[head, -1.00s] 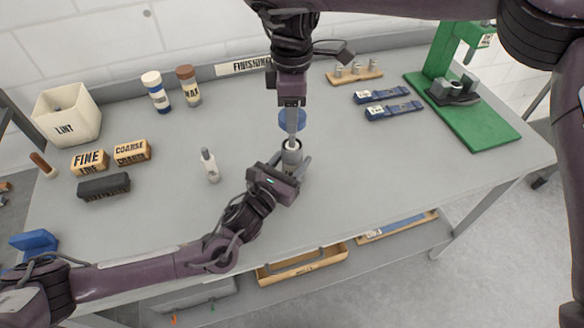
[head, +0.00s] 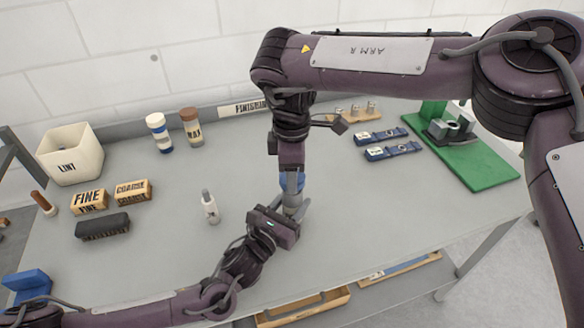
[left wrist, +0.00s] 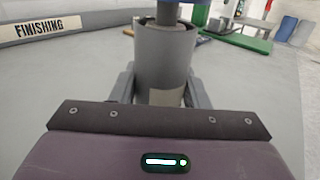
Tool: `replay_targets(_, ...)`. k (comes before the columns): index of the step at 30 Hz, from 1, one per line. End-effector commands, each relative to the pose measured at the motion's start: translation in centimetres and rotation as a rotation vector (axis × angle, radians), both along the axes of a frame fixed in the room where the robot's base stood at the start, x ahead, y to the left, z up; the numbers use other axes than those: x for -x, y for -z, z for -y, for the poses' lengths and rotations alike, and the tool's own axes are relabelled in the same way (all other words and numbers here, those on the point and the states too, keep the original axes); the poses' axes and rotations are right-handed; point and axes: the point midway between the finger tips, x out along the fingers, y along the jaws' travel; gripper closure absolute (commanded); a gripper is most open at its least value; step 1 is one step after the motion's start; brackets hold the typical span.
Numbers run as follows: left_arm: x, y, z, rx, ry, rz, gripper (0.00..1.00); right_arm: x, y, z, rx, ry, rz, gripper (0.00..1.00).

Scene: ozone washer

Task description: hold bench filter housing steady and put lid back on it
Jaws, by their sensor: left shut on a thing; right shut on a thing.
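The filter housing (left wrist: 165,62) is a grey upright cylinder standing on the bench, with a pale label low on its side. It also shows small in the head view (head: 295,203), mostly covered by my grippers. My left gripper (left wrist: 163,88) is shut around the housing, one finger on each side. The blue lid (head: 291,181) is in my right gripper (head: 291,176), shut on it from above, over the housing.
A small white bottle (head: 210,207) stands left of the housing. Two blue tools (head: 388,144) and a green press base (head: 475,163) lie right. The bench front right is clear.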

Motion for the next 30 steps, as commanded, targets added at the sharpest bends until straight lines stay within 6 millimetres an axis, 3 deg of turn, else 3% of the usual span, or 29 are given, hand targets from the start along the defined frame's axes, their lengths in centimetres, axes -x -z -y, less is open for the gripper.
replay_targets(30,0.0,0.0,0.0,-0.001,0.0,-0.001,1.0,0.0,1.7,0.0,0.0,0.0,0.001,0.73)
